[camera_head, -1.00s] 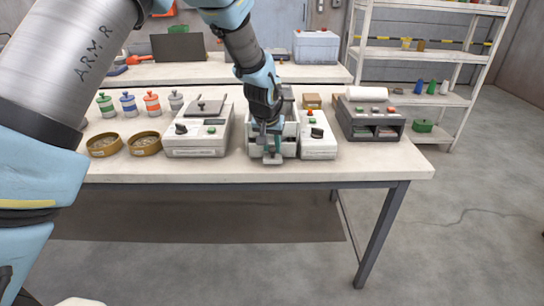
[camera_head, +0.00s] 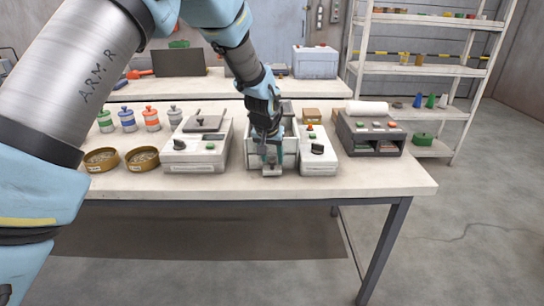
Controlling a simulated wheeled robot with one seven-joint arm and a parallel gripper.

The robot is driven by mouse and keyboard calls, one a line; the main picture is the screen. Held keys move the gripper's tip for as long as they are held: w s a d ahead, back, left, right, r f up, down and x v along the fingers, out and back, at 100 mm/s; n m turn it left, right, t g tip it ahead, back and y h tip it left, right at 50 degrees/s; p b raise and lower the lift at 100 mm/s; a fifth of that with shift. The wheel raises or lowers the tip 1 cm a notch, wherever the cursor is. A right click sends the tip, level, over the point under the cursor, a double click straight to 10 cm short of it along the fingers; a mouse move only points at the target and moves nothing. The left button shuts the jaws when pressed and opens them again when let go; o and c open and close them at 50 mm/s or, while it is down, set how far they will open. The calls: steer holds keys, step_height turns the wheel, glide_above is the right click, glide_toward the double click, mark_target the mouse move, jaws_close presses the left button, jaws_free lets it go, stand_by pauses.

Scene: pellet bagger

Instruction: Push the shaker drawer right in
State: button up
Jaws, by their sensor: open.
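The shaker (camera_head: 290,135) is a light grey box-shaped machine on the front bench, with a control panel (camera_head: 318,155) with a dark knob on its right. Its pale drawer front (camera_head: 252,158) faces me, and a small grey handle piece (camera_head: 272,174) shows low at the front. My gripper (camera_head: 271,163) points down right at the drawer front, open, and covers its middle. I cannot tell whether the fingers touch the drawer or stand around the handle. How far the drawer stands out is hard to see behind the gripper.
A white device (camera_head: 197,158) stands left of the shaker and a dark grey unit (camera_head: 372,140) right of it. Two round sieves (camera_head: 101,168) and several coloured-lidded jars (camera_head: 127,121) are further left. The bench's front right corner (camera_head: 415,183) is clear.

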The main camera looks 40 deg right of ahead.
steer(key=shift+w+a, duration=0.1)
steer(key=shift+w, duration=0.1)
steer(key=b+v, duration=0.3)
steer(key=v, duration=0.7)
steer(key=shift+s+r, duration=0.2)
steer(key=shift+r, duration=0.2)
steer(key=w+a+f+n+y, duration=0.1)
steer(key=w+a+n, duration=0.3)
steer(key=a, duration=1.1)
steer(key=w+a+n+y, duration=0.1)
steer(key=w+a, duration=0.5)
steer(key=a, duration=0.8)
steer(key=s+a+f+n, duration=0.1)
steer(key=s+a, duration=0.3)
steer(key=a, duration=0.6)
steer(key=s+a+f+n+g+y, duration=0.1)
steer(key=s+a+n, duration=0.2)
steer(key=a, duration=0.8)
steer(key=shift+s+f+n+y, duration=0.3)
steer(key=shift+s+f, duration=0.1)
steer(key=shift+s, duration=0.6)
